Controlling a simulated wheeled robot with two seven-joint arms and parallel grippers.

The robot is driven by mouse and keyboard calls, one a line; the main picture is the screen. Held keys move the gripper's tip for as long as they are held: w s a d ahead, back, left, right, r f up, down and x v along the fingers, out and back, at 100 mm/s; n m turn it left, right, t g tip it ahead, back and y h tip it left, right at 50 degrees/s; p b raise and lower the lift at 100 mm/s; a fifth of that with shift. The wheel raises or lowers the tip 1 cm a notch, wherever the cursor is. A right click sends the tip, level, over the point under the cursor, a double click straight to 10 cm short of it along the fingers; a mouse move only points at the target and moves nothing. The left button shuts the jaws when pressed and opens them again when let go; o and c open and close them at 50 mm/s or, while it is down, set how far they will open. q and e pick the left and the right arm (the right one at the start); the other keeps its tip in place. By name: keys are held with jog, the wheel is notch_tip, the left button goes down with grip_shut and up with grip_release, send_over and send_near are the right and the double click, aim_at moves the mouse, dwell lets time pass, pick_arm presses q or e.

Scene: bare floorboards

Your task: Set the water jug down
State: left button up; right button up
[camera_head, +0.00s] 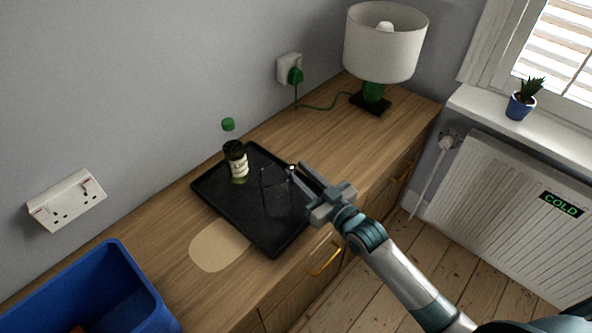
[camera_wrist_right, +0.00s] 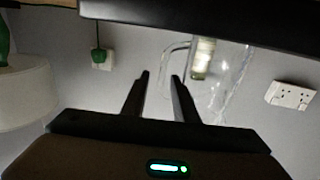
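The water jug (camera_head: 276,192) is clear glass and hard to make out. It appears to stand upright on the black tray (camera_head: 222,205), near the tray's right side. My right gripper (camera_head: 298,174) is just right of the jug, on its handle side. In the right wrist view, which is upside down, the two fingers (camera_wrist_right: 160,76) are apart. The jug's handle (camera_wrist_right: 163,64) shows between or just beyond the fingertips, with the clear jug body (camera_wrist_right: 225,85) to the right. I see no finger pressed on the handle. My left gripper is out of view.
A blue bin (camera_head: 135,283) is at lower left; a lamp (camera_head: 384,45) stands at the far end.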

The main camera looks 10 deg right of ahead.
jog(key=b+v, duration=0.1)
jog(key=v, duration=0.5)
jog(key=shift+f, duration=0.15)
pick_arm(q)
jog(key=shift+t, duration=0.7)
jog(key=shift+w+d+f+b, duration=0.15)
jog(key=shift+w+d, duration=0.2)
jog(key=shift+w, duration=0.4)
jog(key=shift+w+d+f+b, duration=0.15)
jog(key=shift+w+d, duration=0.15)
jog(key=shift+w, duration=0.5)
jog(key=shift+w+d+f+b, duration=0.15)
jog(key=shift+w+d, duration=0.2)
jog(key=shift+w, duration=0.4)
pick_arm(e)
jog(key=shift+v, duration=1.95)
